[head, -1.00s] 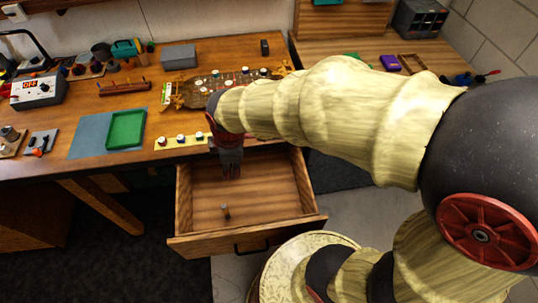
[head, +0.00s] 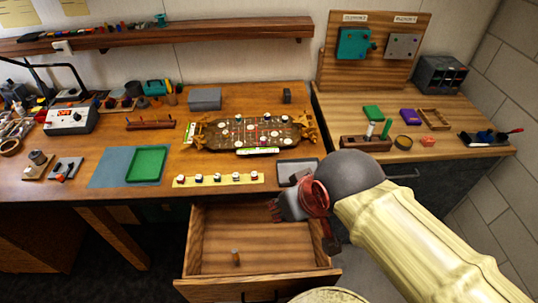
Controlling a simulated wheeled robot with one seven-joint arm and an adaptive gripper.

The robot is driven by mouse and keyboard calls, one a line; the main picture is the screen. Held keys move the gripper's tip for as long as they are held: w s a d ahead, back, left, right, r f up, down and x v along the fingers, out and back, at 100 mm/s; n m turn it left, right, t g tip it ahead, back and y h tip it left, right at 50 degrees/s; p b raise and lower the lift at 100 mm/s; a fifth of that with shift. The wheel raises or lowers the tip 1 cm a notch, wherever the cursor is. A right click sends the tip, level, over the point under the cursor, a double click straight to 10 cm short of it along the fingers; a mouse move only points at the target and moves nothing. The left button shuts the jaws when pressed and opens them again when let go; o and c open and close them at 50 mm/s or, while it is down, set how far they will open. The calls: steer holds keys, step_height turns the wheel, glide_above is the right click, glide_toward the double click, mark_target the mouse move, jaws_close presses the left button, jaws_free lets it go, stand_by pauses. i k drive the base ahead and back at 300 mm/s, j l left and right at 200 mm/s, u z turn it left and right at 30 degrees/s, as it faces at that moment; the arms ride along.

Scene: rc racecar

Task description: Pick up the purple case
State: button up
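The purple case (head: 410,116) lies flat on the right-hand table in the head view, between a green case (head: 373,112) and a small wooden frame (head: 434,116). It is fully visible and nothing touches it from above. My gripper (head: 284,208) is in the middle of the view, by the right rear part of the open drawer. It is well to the left of the purple case and nearer to me. Its fingers are small and dark here, so their opening is unclear.
An open wooden drawer (head: 214,245) juts out below the left desk, with a small peg inside. On the right table, a wooden holder (head: 366,144) with upright tools, a dark ring (head: 403,142) and a pink piece (head: 434,141) stand in front of the case.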

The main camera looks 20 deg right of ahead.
mark_target(411, 118)
steer(key=z, duration=1.8)
steer(key=i+l+u, duration=0.2)
steer(key=l, duration=0.2)
steer(key=i+l+u, duration=0.4)
steer(key=l, duration=0.2)
steer(key=i+l+u, duration=0.2)
steer(key=l+u, duration=0.2)
steer(key=l, duration=0.2)
steer(key=i+l+u, duration=0.3)
steer(key=i, duration=0.15)
steer(key=i+l+u, duration=0.3)
steer(key=i, duration=0.1)
